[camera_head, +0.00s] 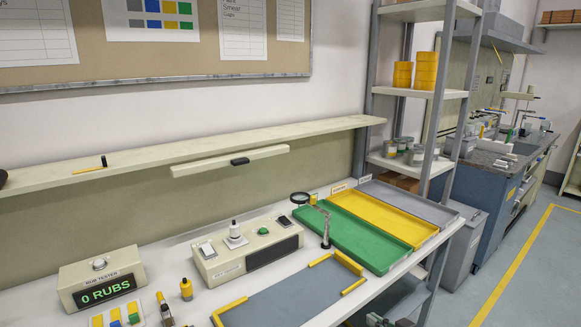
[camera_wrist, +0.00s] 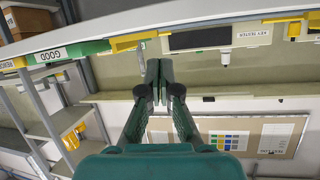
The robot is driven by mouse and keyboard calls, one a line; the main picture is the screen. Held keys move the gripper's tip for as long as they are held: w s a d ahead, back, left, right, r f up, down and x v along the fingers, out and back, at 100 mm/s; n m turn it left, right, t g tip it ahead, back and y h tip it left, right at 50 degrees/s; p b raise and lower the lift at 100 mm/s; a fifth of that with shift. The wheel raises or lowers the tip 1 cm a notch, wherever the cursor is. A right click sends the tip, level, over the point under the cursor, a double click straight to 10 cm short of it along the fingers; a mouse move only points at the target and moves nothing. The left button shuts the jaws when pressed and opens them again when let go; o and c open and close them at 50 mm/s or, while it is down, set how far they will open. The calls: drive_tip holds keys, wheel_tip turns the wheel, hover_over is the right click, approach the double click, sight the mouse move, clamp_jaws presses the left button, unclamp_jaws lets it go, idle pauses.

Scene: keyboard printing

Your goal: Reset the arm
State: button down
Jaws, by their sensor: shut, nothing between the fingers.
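My gripper (camera_wrist: 158,68) shows in the wrist view, its two dark green fingers together, with nothing between them. The wrist view is turned upside down, with the bench edge along its top and the wall board (camera_wrist: 250,135) below. The fingers are in open air, apart from the bench and shelf behind them. I cannot make out the gripper in the head view.
The white bench holds a rub tester (camera_head: 102,278) reading "0 RUBS", a key tester (camera_head: 245,252), a magnifier (camera_head: 301,198), a grey mat (camera_head: 290,298) with yellow edges, and green (camera_head: 350,240), yellow (camera_head: 385,218) and grey (camera_head: 410,203) trays. A shelf (camera_head: 200,157) runs above.

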drive_tip(key=s+a+f+m+h, duration=0.1)
drive_tip(key=s+f+h, duration=0.1)
drive_tip(key=s+f, duration=0.5)
drive_tip(key=s+f+m+t+h, duration=0.1)
drive_tip(key=s+f+m, duration=0.15)
drive_tip(key=s, duration=0.85)
drive_tip(key=s+a+f+m+h, duration=0.1)
drive_tip(key=s+f+h, duration=0.1)
drive_tip(key=s+f, duration=0.5)
drive_tip(key=s+r, duration=0.4)
drive_tip(key=s, duration=0.5)
drive_tip(key=s+r+t, duration=0.1)
drive_tip(key=s+r, duration=0.4)
drive_tip(key=s, duration=0.4)
drive_tip(key=s+a+r+h, duration=0.1)
drive_tip(key=s+r, duration=0.4)
drive_tip(key=s, duration=0.4)
drive_tip(key=shift+s+r+n, duration=0.15)
drive_tip(key=shift+r+n, duration=0.1)
drive_tip(key=shift+n, duration=0.1)
